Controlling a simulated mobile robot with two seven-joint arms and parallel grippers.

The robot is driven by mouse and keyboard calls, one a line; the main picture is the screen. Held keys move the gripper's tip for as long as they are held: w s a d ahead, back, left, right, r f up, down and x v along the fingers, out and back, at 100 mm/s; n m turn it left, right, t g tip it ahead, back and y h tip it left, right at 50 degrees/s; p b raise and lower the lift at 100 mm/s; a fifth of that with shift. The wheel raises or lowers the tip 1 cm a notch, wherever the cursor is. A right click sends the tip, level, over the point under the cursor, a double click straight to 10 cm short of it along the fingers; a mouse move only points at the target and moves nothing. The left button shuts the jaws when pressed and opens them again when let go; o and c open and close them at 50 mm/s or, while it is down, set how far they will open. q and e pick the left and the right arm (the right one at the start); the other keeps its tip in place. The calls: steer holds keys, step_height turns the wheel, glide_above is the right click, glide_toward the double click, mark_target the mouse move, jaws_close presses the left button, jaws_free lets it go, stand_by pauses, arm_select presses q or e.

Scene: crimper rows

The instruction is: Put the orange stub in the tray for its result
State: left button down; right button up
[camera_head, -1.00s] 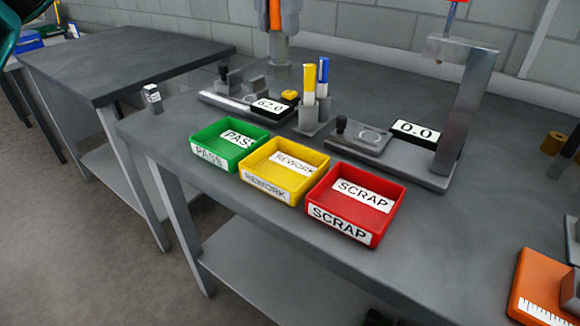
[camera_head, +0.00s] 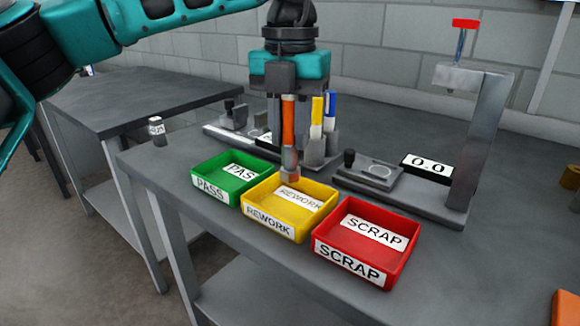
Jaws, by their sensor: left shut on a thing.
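My left gripper (camera_head: 289,138) points down, shut on the upright orange stub (camera_head: 289,120). The stub has an orange sleeve with a grey metal lower end. Its lower tip shows over the back part of the yellow REWORK tray (camera_head: 263,224); the exact height gap is hard to tell. The green PASS tray (camera_head: 209,190) stands to the left and the red SCRAP tray (camera_head: 347,264) to the right. All three trays look empty apart from their labels. My right gripper is not in view.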

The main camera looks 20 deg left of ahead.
mark_target(290, 163)
arm_select(q)
step_height(290, 163, down, 6)
steer(key=shift+r+b, duration=0.2)
steer(key=shift+b, duration=0.35)
steer(key=shift+f, duration=0.2)
steer(key=c, duration=0.9)
jaws_free()
steer(key=shift+r, duration=0.1)
